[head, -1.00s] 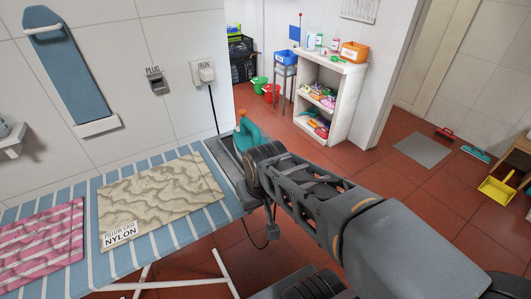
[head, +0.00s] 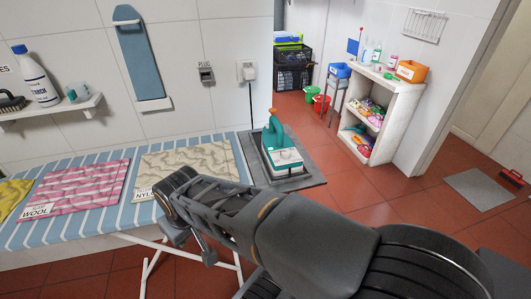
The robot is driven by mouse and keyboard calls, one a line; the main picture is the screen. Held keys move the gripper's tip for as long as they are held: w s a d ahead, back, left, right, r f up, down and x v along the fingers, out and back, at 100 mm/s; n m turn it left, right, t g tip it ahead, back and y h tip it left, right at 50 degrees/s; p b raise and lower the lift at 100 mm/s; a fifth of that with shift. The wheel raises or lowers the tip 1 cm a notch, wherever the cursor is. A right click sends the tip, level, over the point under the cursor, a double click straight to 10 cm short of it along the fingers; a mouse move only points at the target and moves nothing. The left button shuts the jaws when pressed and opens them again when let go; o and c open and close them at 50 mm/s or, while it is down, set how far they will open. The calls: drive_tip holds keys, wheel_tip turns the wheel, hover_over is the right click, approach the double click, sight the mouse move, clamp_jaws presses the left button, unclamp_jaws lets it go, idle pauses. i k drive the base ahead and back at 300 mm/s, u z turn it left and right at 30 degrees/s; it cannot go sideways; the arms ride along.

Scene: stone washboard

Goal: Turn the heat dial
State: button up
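A teal iron (head: 278,148) with a white lower body stands on a grey rest plate (head: 312,180) at the right end of the ironing board. Its handle is at the top. I cannot make out the heat dial at this size. My dark arm reaches in from the lower right, and its far end lies in front of the board, left of and nearer than the iron. My gripper's fingers cannot be made out; I see no contact with the iron.
Pillowcases, including a pink wool one (head: 88,187) and a beige nylon one (head: 188,160), lie on the striped ironing board (head: 120,218). A wall socket (head: 247,72) is behind the iron. A white shelf (head: 394,115) stands at the back right.

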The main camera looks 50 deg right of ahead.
sight(285, 154)
drive_tip(key=u, duration=0.1)
drive_tip(key=k, duration=0.95)
drive_tip(key=z, duration=0.85)
drive_tip(key=i, duration=0.5)
drive_tip(key=z, duration=0.05)
